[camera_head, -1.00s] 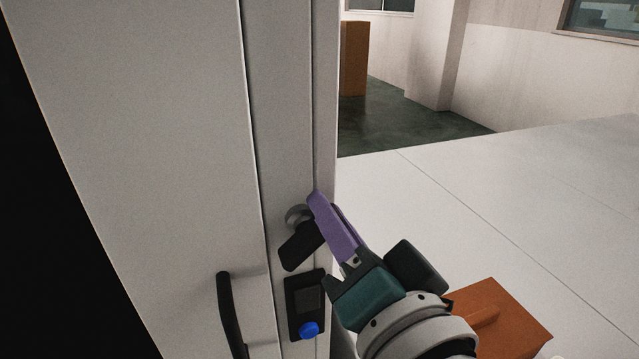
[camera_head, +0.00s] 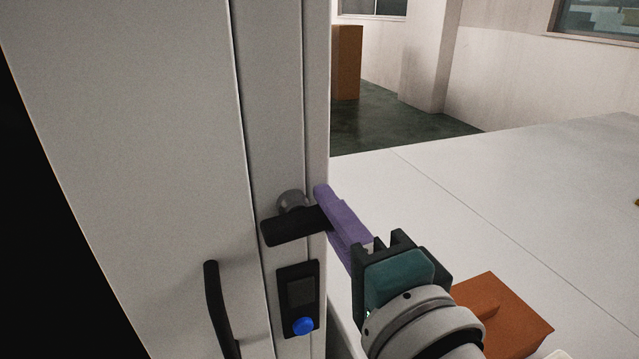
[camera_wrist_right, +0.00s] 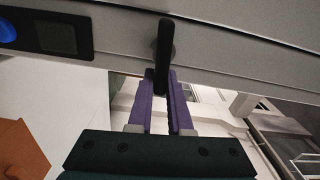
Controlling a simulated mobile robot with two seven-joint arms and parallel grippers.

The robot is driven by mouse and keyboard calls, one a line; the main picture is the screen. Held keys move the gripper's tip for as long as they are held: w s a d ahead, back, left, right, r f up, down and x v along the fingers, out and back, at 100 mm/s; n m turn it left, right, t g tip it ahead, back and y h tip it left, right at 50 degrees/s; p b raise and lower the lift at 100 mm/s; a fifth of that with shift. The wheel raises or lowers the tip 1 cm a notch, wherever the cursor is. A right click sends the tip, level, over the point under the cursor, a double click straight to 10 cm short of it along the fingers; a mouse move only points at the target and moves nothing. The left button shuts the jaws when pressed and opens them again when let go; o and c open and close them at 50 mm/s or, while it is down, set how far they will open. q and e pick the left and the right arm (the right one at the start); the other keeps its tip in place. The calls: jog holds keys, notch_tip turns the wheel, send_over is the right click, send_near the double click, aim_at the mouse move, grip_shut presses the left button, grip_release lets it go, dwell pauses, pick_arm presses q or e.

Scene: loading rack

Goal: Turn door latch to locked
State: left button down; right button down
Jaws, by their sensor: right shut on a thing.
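The door latch (camera_head: 287,230) is a black lever on a round grey hub, mounted on the grey door frame. In the head view it lies close to level, its left end slightly lower. My right gripper (camera_head: 330,207) has purple fingers and is shut on the lever's right part. In the right wrist view the black lever (camera_wrist_right: 163,60) runs down between the two purple fingertips (camera_wrist_right: 161,90). The fingers hide part of the lever in the head view. My left gripper is not in view.
A black panel (camera_head: 300,287) with a blue button (camera_head: 303,326) sits below the latch. A black curved pull handle (camera_head: 217,310) is on the door at lower left. An orange box (camera_head: 505,315) is at lower right. White floor lies open to the right.

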dwell(0.4)
jog(key=c, duration=0.8)
grip_release()
jog(key=shift+c, duration=0.2)
jog(key=shift+s, duration=0.15)
jog(key=b+v, duration=0.1)
jog(key=v, duration=0.8)
jog(key=shift+s+d, duration=0.15)
jog(key=shift+s, duration=0.15)
